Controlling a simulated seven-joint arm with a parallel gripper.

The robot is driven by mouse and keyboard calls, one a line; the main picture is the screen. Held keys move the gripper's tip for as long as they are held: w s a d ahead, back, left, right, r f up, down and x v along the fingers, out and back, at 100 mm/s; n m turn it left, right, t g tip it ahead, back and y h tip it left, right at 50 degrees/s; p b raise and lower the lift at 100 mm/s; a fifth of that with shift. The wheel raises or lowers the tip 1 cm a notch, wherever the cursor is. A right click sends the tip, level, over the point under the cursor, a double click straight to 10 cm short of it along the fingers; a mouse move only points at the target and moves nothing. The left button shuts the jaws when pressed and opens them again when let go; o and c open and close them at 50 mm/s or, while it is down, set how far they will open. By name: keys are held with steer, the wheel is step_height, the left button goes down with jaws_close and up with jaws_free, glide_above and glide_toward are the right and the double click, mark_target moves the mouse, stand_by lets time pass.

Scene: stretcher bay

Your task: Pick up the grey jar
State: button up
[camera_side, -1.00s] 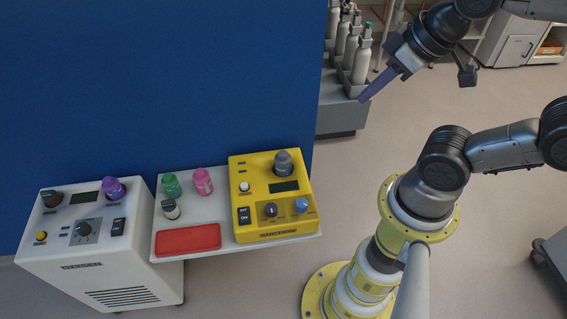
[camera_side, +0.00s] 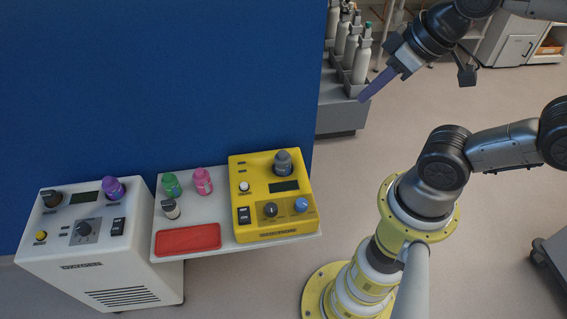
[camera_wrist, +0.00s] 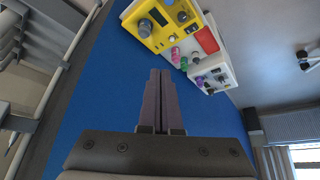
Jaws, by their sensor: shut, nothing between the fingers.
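The grey jar (camera_side: 283,163) stands upright on the top right of the yellow device (camera_side: 240,222). It also shows in the wrist view (camera_wrist: 145,28), on the yellow device at the top. My gripper (camera_side: 364,98) is high at the upper right of the side view, well apart from the jar. Its purple fingers are shut with nothing between them. In the wrist view the shut fingertips (camera_wrist: 160,72) lie below the jar in the picture.
A purple jar (camera_side: 114,188) stands on the white device (camera_side: 105,265). A blue wall (camera_side: 150,90) rises behind. Gas cylinders (camera_side: 361,60) stand near my gripper.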

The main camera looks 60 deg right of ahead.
steer(key=o, duration=1.5)
steer(key=shift+o, duration=0.2)
